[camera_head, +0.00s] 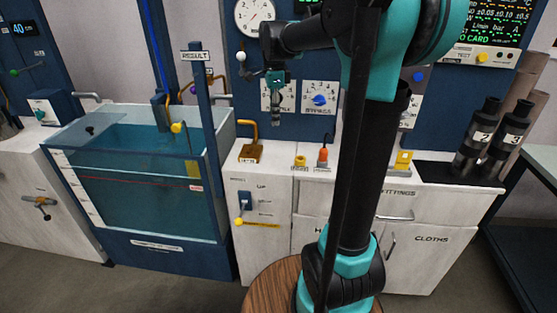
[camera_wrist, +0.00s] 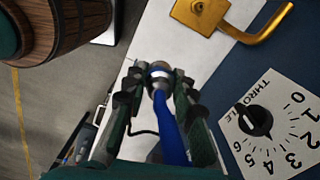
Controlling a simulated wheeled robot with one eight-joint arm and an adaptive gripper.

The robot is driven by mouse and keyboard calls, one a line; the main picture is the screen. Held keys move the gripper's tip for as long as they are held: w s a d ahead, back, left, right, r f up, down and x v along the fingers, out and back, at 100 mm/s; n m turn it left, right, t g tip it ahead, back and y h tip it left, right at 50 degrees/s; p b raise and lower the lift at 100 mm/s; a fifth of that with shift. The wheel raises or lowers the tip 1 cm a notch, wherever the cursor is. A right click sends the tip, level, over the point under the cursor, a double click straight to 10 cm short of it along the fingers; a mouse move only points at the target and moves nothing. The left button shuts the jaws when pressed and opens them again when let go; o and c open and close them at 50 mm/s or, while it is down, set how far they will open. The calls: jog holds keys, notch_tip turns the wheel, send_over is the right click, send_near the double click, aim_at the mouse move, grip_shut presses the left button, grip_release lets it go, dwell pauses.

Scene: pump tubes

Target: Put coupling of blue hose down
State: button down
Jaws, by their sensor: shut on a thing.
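My gripper (camera_head: 277,118) hangs pointing down in front of the blue panel, above the white counter. In the wrist view my gripper (camera_wrist: 158,85) has its fingers closed in on both sides of the coupling (camera_wrist: 159,68) of the blue hose, a pale and brownish end piece. The blue hose (camera_wrist: 174,130) runs from the coupling back between the fingers toward the camera. In the head view the coupling is too small to make out clearly at the fingertips. The white counter (camera_wrist: 158,28) shows beyond the coupling.
A brass block with a bent handle (camera_head: 250,151) stands on the counter, left of my gripper. A yellow fitting (camera_head: 300,161) and an orange-topped one (camera_head: 323,155) stand to the right. The throttle dial (camera_wrist: 256,121) is close on the panel. A water tank (camera_head: 135,170) stands left.

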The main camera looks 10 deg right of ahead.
aim_at(275, 164)
notch_tip(275, 164, down, 16)
jog(key=shift+f, duration=0.2)
jog(key=shift+f, duration=0.1)
dwell(0.3)
jog(key=c, duration=1.2)
grip_release()
notch_tip(275, 164, up, 12)
jog(key=s+d+f+n+t, duration=0.1)
jog(key=s+f+n, duration=0.4)
jog(key=s+n, duration=0.1)
jog(key=s+d+f+n+t, duration=0.1)
jog(key=s+f+n, duration=0.5)
jog(key=s, duration=0.2)
jog(key=s+d+f+n+t, duration=0.2)
jog(key=s+f+n, duration=0.3)
jog(key=s, duration=0.3)
jog(key=shift+d+f+n, duration=0.1)
jog(key=shift+f+n, duration=0.2)
jog(key=shift+n, duration=0.5)
